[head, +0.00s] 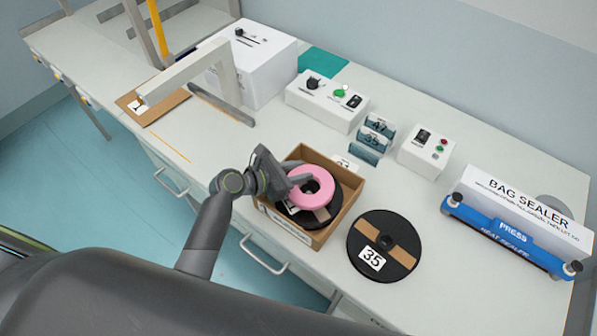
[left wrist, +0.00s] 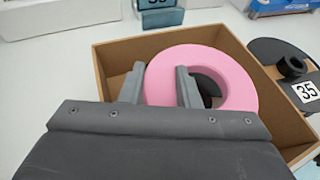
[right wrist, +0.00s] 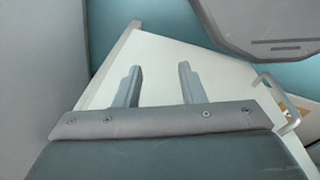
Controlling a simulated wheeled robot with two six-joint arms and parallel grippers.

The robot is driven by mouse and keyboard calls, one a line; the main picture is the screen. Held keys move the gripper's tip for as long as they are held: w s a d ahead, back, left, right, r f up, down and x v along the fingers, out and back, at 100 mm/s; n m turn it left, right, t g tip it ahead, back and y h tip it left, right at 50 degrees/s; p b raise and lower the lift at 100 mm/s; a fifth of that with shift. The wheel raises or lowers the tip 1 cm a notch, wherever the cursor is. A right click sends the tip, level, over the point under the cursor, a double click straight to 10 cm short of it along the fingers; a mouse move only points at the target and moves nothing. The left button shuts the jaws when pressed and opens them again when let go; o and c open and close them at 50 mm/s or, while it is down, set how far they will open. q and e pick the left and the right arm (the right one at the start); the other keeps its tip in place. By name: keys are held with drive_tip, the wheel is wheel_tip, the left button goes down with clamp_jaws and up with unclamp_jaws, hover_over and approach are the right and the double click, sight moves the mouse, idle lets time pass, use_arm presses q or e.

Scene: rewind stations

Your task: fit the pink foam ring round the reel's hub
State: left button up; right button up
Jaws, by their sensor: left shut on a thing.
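The pink foam ring (head: 318,194) is over the open cardboard box; it also shows in the left wrist view (left wrist: 240,85). My left gripper (head: 298,177) is shut on the ring's left band, one finger outside and one in the hole (left wrist: 160,85). A black reel (head: 384,246) marked 35 lies flat on the bench right of the box, its dark hub bare in the middle. It shows partly in the left wrist view (left wrist: 292,68). My right gripper (right wrist: 156,85) is open and empty in the right wrist view, away from the ring.
The cardboard box (head: 348,211) has a dark disc with a white label under the ring. Numbered teal holders (head: 376,131) and a white control box (head: 426,150) stand behind. A blue and white bag sealer (head: 512,232) is at right. Bench beside the reel is clear.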

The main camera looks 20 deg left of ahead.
use_arm(q)
drive_tip(key=shift+f, duration=0.25)
drive_tip(key=shift+f, duration=0.5)
drive_tip(key=o, duration=0.9)
drive_tip(key=shift+s+f, duration=0.15)
drive_tip(key=shift+f, duration=0.05)
drive_tip(key=shift+o, duration=0.2)
drive_tip(key=shift+r, duration=0.2)
drive_tip(key=v, duration=1.2)
drive_tip(key=shift+r+b, duration=0.4)
drive_tip(key=shift+r, duration=0.05)
